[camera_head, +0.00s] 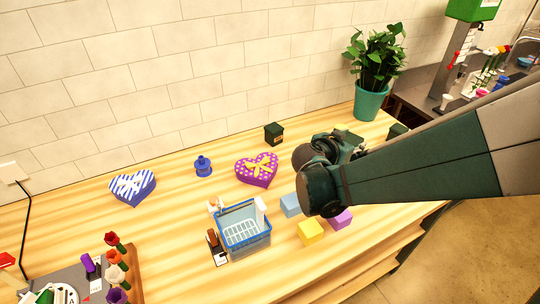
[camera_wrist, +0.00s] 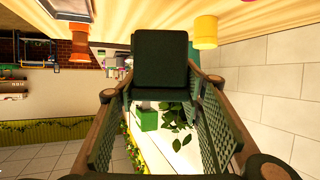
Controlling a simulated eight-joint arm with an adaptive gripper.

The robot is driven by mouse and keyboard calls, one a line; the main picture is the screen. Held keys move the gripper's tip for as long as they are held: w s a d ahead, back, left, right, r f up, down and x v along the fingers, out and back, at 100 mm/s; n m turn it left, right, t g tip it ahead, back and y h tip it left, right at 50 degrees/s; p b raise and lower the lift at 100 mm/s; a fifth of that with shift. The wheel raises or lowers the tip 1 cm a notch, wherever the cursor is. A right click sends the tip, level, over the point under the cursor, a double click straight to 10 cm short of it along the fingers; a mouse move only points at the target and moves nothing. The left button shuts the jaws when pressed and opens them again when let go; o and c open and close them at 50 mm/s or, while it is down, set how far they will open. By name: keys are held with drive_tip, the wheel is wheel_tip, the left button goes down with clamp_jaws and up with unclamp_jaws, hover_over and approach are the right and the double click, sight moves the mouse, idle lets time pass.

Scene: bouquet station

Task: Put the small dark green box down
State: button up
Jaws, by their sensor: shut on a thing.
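My gripper (camera_wrist: 160,88) is shut on a small dark green box (camera_wrist: 160,60), its fingers on either side of it in the wrist view. That view is upside down, with the wooden table (camera_wrist: 255,22) at the top. In the head view my gripper reaches right over the table, largely hidden by my arm. A dark green box (camera_head: 397,130) just shows past the arm there, probably the held one. I cannot tell whether it touches the table. Another small dark box (camera_head: 273,133) with a label stands near the wall.
A potted plant (camera_head: 371,100) stands at the back right. A purple heart box (camera_head: 256,170), striped heart box (camera_head: 132,187), blue basket (camera_head: 243,230) and yellow block (camera_head: 311,232) stand left and in front. The table between the small labelled box and the plant looks clear.

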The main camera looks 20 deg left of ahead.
drive_tip(key=s+a+r+n+y+p, duration=0.1)
drive_tip(key=s+a+n+y+p, duration=0.15)
drive_tip(key=a, duration=0.45)
drive_tip(key=s+a+r+n+y+p, duration=0.1)
drive_tip(key=s+a+n+y, duration=0.2)
drive_tip(key=a, duration=0.4)
wheel_tip(320, 180, up, 4)
drive_tip(key=f+n+y+p, duration=0.1)
drive_tip(key=n+y+p, duration=0.1)
drive_tip(key=n+y, duration=0.25)
hover_over(271, 170)
drive_tip(key=shift+r+m+y, duration=0.25)
drive_tip(key=shift+m+y, duration=0.15)
drive_tip(key=shift+w, duration=0.1)
drive_tip(key=shift+f+b, duration=0.75)
drive_tip(key=shift+f, duration=2.15)
drive_tip(key=shift+f+b, duration=0.45)
drive_tip(key=shift+f, duration=1.65)
drive_tip(key=shift+f, duration=0.15)
drive_tip(key=o, duration=0.9)
